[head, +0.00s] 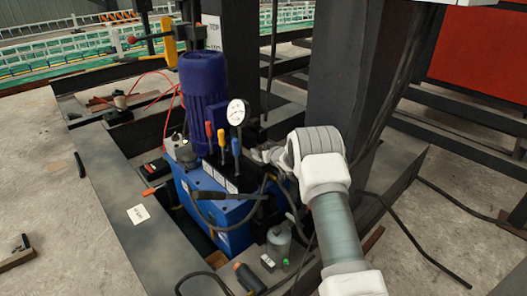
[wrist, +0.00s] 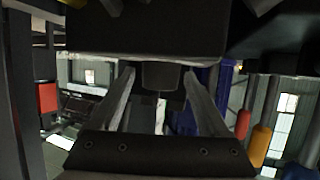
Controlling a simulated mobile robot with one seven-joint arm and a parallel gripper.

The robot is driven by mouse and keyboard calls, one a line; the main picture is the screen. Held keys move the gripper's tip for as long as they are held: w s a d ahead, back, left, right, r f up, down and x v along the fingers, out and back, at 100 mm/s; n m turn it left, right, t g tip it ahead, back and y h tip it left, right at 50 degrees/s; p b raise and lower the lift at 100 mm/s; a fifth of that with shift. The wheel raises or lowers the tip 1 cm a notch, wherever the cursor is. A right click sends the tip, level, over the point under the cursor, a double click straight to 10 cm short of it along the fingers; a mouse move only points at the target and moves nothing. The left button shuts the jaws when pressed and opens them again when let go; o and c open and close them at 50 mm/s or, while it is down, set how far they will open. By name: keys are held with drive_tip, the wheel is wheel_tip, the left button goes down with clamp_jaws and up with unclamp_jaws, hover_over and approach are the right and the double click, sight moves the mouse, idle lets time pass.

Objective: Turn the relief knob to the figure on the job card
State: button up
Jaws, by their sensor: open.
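The blue hydraulic power unit (head: 220,207) stands in a dark frame in the head view, with a gauge (head: 237,112) and red, yellow and blue levers on top. My gripper (head: 262,156) is just right of the levers, beside the unit's top. In the wrist view its two fingers (wrist: 160,78) are apart. A dark block-like part (wrist: 160,76) shows between and beyond them; I cannot tell whether it is the relief knob or whether the fingers touch it. I cannot pick out the knob in the head view. A white card (head: 138,214) lies on the left beam; its writing is too small to read.
A blue motor (head: 204,92) rises behind the levers. A dark column (head: 345,90) stands close behind my arm. A clear jar (head: 278,244) and an orange-and-black item (head: 249,279) lie at the front. Black hoses run around the unit. The floor at left is mostly clear.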

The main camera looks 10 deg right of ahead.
clamp_jaws()
idle(0.3)
drive_tip(key=shift+r+p, duration=0.1)
drive_tip(key=shift+p, duration=0.35)
